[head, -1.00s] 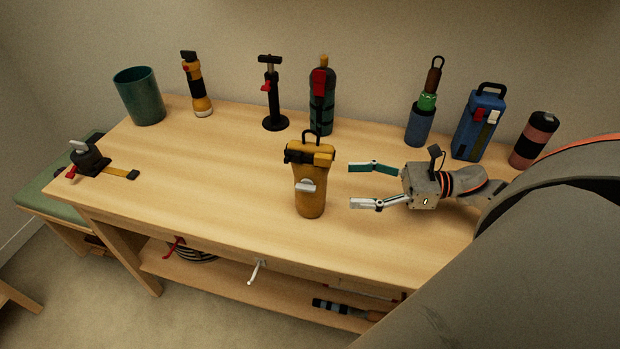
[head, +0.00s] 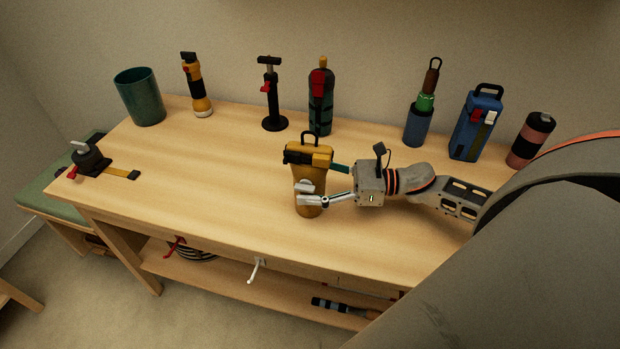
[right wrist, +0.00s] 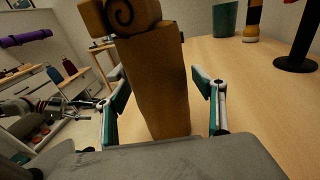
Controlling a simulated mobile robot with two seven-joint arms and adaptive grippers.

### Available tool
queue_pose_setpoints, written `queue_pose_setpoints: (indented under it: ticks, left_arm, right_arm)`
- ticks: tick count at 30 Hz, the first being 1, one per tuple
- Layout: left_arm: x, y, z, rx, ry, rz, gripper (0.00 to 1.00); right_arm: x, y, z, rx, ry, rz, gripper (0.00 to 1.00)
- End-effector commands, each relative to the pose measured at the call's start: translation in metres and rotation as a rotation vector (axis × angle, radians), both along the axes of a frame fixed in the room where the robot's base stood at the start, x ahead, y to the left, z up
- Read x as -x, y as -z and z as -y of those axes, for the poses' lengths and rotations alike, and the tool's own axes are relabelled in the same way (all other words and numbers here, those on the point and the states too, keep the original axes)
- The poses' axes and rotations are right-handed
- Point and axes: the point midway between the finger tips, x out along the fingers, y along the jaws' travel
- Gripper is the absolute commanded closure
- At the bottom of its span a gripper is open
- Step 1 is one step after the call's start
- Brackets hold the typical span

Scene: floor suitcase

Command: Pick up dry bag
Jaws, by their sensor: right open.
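On the table (head: 220,190) stand a green cup (head: 140,97), a flashlight (head: 196,85), a black pump (head: 272,95), a dark green bottle (head: 320,97), a blue bottle (head: 418,125), a blue box (head: 476,125) and a pink-black cylinder (head: 530,140). A strap buckle (head: 92,160) lies at left.

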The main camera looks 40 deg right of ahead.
Motion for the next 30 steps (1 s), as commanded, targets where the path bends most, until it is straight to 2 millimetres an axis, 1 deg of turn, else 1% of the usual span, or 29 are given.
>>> queue_pose_setpoints:
  ticks: [7, 8, 9, 11, 12, 13, 14, 23, 26, 30]
  left_arm:
    - [0.0, 0.0, 0.0, 0.001, 0.0, 0.001, 0.38]
    - [0.0, 0.0, 0.0, 0.001, 0.0, 0.001, 0.38]
    - [0.0, 0.0, 0.0, 0.001, 0.0, 0.001, 0.38]
    - [0.0, 0.0, 0.0, 0.001, 0.0, 0.001, 0.38]
    - [0.0, 0.0, 0.0, 0.001, 0.0, 0.001, 0.38]
    - [0.0, 0.0, 0.0, 0.001, 0.0, 0.001, 0.38]
    - [0.0, 0.0, 0.0, 0.001, 0.0, 0.001, 0.38]
    - [0.0, -0.001, 0.0, 0.001, 0.0, 0.001, 0.38]
    - [-0.001, -0.002, 0.0, 0.001, -0.001, 0.002, 0.38]
    - [-0.001, -0.005, 0.0, 0.002, -0.001, 0.004, 0.38]
  right_arm:
    - [-0.001, 0.001, -0.002, 0.0, 0.0, -0.001, 0.31]
    - [-0.001, 0.001, -0.002, 0.0, 0.0, -0.001, 0.34]
    - [-0.001, 0.001, -0.002, -0.001, 0.0, -0.001, 0.44]
    - [-0.001, 0.001, -0.002, -0.001, 0.0, -0.001, 0.6]
    - [-0.001, 0.001, -0.002, -0.001, 0.0, -0.001, 0.7]
    - [-0.001, 0.001, -0.002, -0.001, 0.0, -0.001, 0.78]
    - [-0.001, 0.0, -0.002, -0.001, 0.0, -0.001, 0.83]
    - [-0.001, -0.001, -0.002, -0.001, 0.0, 0.001, 0.83]
    - [-0.001, -0.006, -0.002, -0.001, -0.001, 0.002, 0.83]
    - [-0.001, -0.019, -0.002, 0.0, -0.002, 0.004, 0.83]
